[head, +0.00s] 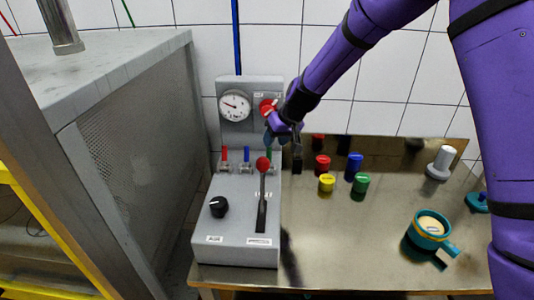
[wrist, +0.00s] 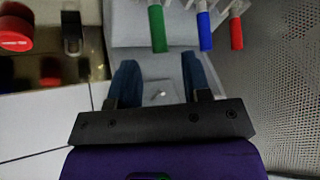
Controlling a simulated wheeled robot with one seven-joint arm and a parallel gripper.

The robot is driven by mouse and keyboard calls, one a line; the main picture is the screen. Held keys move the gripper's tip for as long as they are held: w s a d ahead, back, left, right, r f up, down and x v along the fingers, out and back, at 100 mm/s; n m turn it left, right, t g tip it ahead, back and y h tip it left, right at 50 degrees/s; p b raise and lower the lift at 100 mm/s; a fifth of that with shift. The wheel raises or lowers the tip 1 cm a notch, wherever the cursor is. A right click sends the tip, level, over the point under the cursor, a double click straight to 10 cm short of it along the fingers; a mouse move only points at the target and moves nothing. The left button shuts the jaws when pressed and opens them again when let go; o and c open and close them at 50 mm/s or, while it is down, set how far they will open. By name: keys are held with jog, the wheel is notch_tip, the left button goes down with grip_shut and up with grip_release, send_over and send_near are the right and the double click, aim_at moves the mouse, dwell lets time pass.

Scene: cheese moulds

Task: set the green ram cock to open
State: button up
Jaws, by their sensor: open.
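The green ram cock (head: 269,155) is the right one of three small cocks at the back of the grey control box, partly hidden by my arm's end and close to the red-knobbed lever. In the wrist view its green handle (wrist: 158,28) lies beyond the fingertips, roughly centred between them. All three handles look upright in the head view. My gripper (wrist: 159,62) is open, with two blue fingers apart and nothing between them. In the head view my gripper (head: 282,136) is just above and behind the green cock; contact is not seen.
The blue cock (head: 246,154) and red cock (head: 224,155) stand left of the green one. A tall lever with a red ball (head: 263,164) rises in front. A gauge (head: 234,106) and red knob (head: 268,107) are behind. Coloured cylinders (head: 322,165) stand on the metal table.

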aim_at(269, 158)
jog(key=x, duration=0.7)
jog(key=shift+f, duration=0.1)
grip_shut()
